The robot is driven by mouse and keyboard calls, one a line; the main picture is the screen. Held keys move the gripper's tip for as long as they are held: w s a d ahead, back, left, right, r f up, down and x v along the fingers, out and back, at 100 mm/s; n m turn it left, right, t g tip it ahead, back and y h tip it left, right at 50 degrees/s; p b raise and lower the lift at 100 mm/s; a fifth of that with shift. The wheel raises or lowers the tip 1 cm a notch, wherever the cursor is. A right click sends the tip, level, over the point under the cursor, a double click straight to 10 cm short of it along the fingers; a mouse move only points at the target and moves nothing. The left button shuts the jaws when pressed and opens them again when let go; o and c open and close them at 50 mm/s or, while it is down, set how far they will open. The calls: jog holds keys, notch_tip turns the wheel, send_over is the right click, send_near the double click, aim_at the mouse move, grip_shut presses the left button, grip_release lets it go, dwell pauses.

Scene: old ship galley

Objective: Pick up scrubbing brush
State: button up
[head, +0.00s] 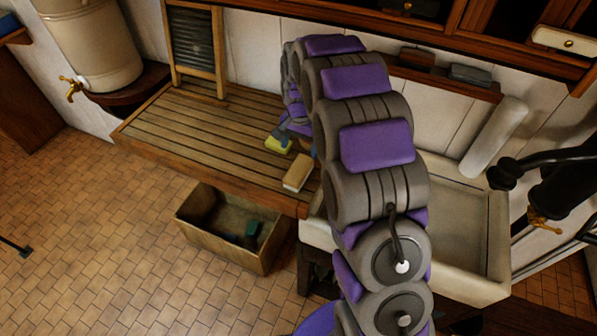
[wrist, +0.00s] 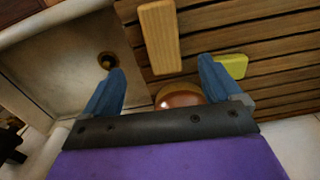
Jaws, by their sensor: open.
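The scrubbing brush, a pale wooden block (head: 298,173), lies on the slatted wooden drainboard (head: 190,125) near its front right corner. In the wrist view the brush (wrist: 159,37) lies just beyond my open fingertips, roughly centred between them and apart from both. My gripper (wrist: 160,72) is open, with its two blue fingers spread and nothing held. In the head view my arm hides much of the gripper, which is over the board behind the brush.
A yellow sponge (head: 278,144) lies left of the brush; it also shows beside a finger in the wrist view (wrist: 235,65). A shiny brown round object (wrist: 180,97) shows between my fingers. The sink (head: 497,245) is at right. A wooden crate (head: 225,247) stands on the floor.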

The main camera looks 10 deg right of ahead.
send_over(299, 168)
jog(key=f, duration=0.5)
jog(key=shift+s+f, duration=0.25)
jog(key=shift+f, duration=0.05)
jog(key=shift+w+a+f+p, duration=0.1)
jog(key=shift+w+f+p, duration=0.05)
jog(key=shift+f, duration=1.3)
jog(key=shift+w+f+p, duration=0.15)
jog(key=shift+f, duration=1.3)
jog(key=c, duration=1.2)
jog(key=shift+r, duration=0.1)
jog(key=shift+c, duration=0.2)
jog(key=shift+r, duration=0.15)
jog(key=shift+r, duration=0.6)
notch_tip(299, 168, up, 2)
jog(key=shift+r, duration=0.1)
jog(key=s+r+b, duration=0.1)
jog(key=s, duration=1.5)
jog(key=shift+r, duration=0.15)
